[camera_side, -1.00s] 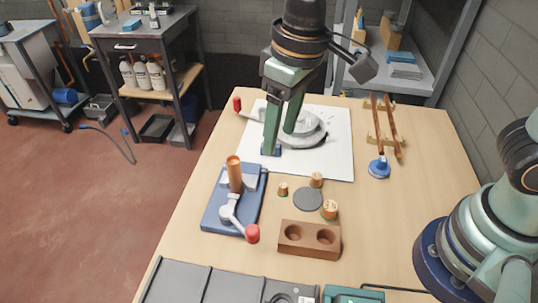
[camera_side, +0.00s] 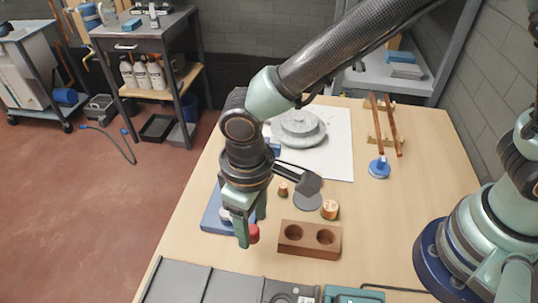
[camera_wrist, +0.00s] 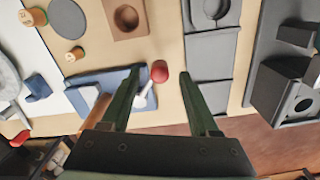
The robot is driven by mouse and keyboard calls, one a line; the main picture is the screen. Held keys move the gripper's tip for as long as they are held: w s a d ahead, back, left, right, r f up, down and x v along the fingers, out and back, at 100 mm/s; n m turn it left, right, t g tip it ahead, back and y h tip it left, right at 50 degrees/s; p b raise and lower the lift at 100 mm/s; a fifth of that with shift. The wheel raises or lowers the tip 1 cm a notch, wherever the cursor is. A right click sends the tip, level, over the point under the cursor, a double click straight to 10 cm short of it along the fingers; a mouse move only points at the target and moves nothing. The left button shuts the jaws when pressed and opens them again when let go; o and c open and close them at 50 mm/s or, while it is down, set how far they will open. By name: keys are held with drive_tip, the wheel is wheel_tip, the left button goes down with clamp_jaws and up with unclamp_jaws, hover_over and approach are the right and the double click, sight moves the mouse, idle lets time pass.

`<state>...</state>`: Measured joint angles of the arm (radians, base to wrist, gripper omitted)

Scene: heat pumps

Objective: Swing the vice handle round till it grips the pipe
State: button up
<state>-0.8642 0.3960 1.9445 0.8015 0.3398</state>
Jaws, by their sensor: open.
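The vice has a blue base (camera_side: 213,213), mostly hidden behind my gripper in the side view. In the wrist view its blue base (camera_wrist: 85,83) lies left of centre. Its pale handle (camera_wrist: 146,97) ends in a red knob (camera_wrist: 159,70), which also shows in the side view (camera_side: 254,233). The copper pipe (camera_wrist: 92,99) is partly hidden by my gripper in the wrist view and hidden in the side view. My gripper (camera_side: 250,228) is open, pointing down over the handle end. In the wrist view the knob appears between its fingers; contact cannot be told.
A wooden block with two holes (camera_side: 311,240) stands just right of my gripper. Cork-like pegs (camera_side: 329,209) and a grey disc (camera_side: 307,201) lie behind it. A grey tray (camera_side: 195,283) is along the front edge. Copper pipes (camera_side: 394,128) rest on a rack at the back right.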

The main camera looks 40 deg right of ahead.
drive_tip(key=shift+f, duration=1.3)
clamp_jaws()
idle(0.5)
